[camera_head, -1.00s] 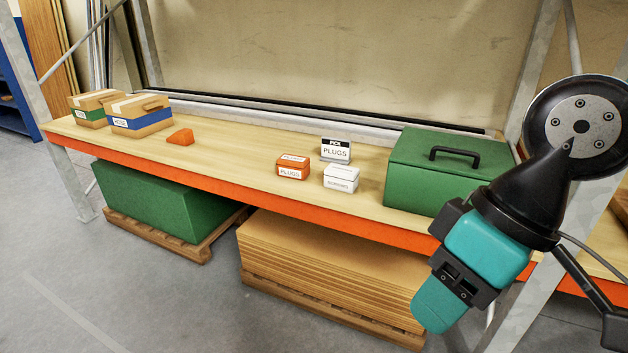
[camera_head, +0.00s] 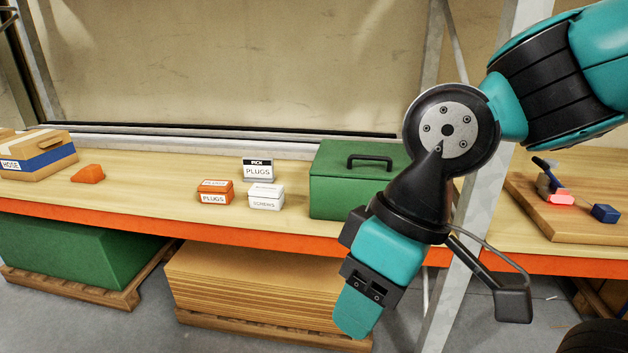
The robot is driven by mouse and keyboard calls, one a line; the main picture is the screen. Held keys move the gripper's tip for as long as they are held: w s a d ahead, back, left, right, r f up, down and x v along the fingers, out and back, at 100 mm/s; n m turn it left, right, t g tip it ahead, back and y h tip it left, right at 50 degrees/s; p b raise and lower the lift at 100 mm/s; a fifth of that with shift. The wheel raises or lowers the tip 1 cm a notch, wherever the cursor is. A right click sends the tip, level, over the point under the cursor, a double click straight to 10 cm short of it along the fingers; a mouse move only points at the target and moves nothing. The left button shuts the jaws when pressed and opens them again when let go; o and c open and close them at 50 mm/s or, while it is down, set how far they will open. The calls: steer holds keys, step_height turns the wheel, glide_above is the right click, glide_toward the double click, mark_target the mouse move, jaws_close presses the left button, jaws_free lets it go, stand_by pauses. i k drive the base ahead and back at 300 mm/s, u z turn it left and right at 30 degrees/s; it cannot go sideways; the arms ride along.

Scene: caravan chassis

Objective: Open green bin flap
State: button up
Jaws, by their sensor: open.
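The green bin (camera_head: 332,199) stands on the wooden shelf, right of the small boxes. Its green top flap (camera_head: 335,158) is shut and carries a black handle (camera_head: 370,160). My gripper (camera_head: 358,312) hangs pointing down in front of the shelf edge, lower right of the bin, apart from the flap. The gap between its fingers is not clearly shown from this side. My arm hides the right part of the bin.
An orange PLUGS box (camera_head: 215,192), a white SCREWS box (camera_head: 266,196) and a PLUGS sign (camera_head: 258,170) stand left of the bin. A grey rack post (camera_head: 478,200) rises to its right. A board (camera_head: 570,215) with small items lies further right.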

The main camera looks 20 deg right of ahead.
mark_target(334, 158)
steer(key=z, duration=0.05)
steer(key=k, duration=0.6)
steer(key=z, duration=0.65)
steer(key=i, duration=1.35)
steer(key=u, duration=0.3)
